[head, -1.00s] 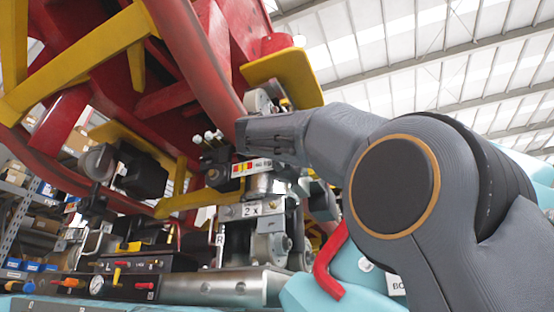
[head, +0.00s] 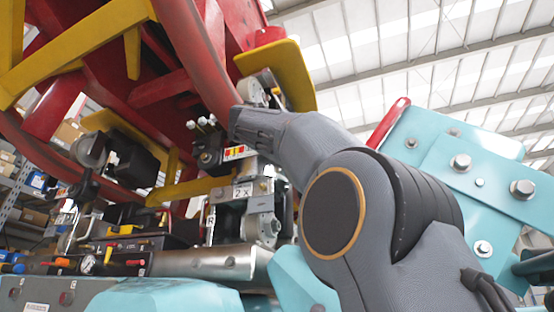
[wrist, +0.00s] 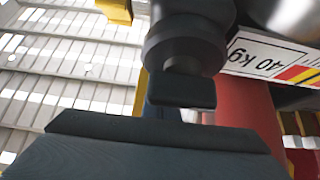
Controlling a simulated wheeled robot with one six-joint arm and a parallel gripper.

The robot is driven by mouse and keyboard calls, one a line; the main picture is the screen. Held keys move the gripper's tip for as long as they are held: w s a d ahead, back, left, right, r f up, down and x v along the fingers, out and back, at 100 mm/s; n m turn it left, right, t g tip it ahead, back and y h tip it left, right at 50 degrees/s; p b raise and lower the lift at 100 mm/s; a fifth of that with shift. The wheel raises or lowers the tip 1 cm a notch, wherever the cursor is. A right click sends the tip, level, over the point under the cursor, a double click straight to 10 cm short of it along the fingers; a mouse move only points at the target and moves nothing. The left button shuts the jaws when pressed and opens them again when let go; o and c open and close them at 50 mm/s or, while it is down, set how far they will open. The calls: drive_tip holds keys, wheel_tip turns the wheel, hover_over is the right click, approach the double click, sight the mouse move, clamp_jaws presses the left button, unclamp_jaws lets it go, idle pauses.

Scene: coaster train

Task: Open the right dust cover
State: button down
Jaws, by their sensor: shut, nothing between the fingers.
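My gripper (head: 238,122) is at the end of my grey arm, close to a dark fitting (head: 210,156) under the red and yellow car frame. It looks shut and holds nothing. In the wrist view its dark bar (wrist: 155,140) fills the bottom. Just beyond it is a dark round part (wrist: 187,45) with a flat dark tab; I cannot tell whether they touch. A striped "40 kg" label (wrist: 272,57) is upside down beside it; the striped label (head: 238,152) also shows in the head view. I cannot clearly identify the right dust cover; my arm may hide it.
A yellow plate (head: 278,75) is just above my gripper, and a red tube (head: 195,55) is to its left. Wheels (head: 265,229) on a bracket marked "2 X" are below. A turquoise bolted structure (head: 455,165) stands right of my arm. Shelves are at the far left.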

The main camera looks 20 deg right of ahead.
drive_tip(key=shift+s+a+r, duration=0.15)
drive_tip(key=shift+s+a, duration=0.2)
drive_tip(key=shift+a, duration=0.05)
drive_tip(key=shift+s+a+r, duration=0.2)
drive_tip(key=shift+s+a, duration=0.35)
drive_tip(key=shift+s+a+r, duration=0.2)
drive_tip(key=shift+s+a, duration=0.3)
drive_tip(key=s+a+f+b, duration=0.3)
drive_tip(key=f+b, duration=0.5)
drive_tip(key=shift+s+a+f, duration=0.15)
drive_tip(key=shift+s+f, duration=0.05)
drive_tip(key=shift+f, duration=0.15)
